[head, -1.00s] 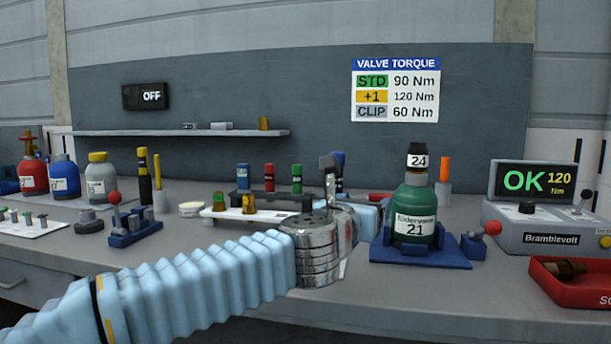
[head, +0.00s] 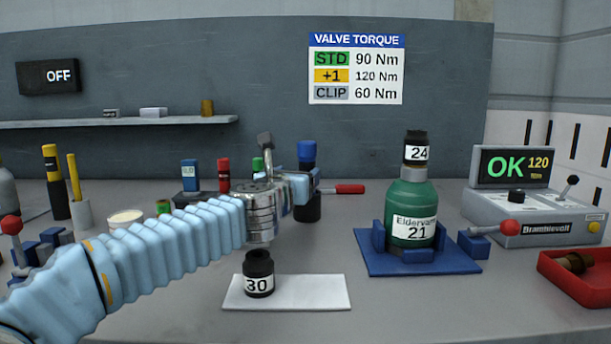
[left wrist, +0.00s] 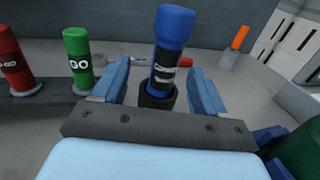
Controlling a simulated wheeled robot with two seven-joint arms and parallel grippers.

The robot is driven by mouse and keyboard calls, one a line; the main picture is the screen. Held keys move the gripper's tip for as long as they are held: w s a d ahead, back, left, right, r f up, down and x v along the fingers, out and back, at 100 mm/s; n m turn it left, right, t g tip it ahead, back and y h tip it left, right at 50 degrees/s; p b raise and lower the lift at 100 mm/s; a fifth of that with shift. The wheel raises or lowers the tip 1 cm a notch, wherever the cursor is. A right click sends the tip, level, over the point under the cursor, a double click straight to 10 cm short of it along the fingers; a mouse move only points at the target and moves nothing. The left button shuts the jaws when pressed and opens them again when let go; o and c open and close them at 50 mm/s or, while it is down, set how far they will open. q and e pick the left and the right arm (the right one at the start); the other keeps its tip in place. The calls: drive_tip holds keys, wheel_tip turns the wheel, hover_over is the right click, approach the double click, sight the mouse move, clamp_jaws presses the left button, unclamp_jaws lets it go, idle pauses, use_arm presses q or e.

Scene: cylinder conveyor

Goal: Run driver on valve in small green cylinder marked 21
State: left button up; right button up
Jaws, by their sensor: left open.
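The small green cylinder marked 21 (head: 405,200) stands upright in a blue fixture (head: 380,262). A black piece marked 24 (head: 416,149) sits on its top; I cannot see the valve under it. A blue-topped driver (head: 307,151) stands upright in a dark round holder (head: 307,210). My left gripper (head: 303,184) is at this driver. In the left wrist view, the blue driver (left wrist: 172,50) stands between the two open fingers (left wrist: 160,88), with gaps at both sides. Its lower end sits in the black holder (left wrist: 155,97). My right gripper is not in view.
A black piece marked 30 (head: 258,273) stands on a white mat (head: 315,292) in front. The Bramblevolt box (head: 535,215) displays OK 120. A red tray (head: 575,285) is at right. Red and green drivers (left wrist: 77,60) stand left of my gripper. The sign (head: 356,70) lists valve torques.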

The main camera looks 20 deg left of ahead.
sight(307, 168)
use_arm(q)
drive_tip(key=w, duration=0.1)
drive_tip(key=w+p, duration=0.1)
drive_tip(key=w, duration=0.3)
drive_tip(key=shift+w+d+r+p, duration=0.1)
drive_tip(key=shift+d+p, duration=0.2)
drive_tip(key=shift+d, duration=0.1)
drive_tip(key=shift+w, duration=0.25)
clamp_jaws()
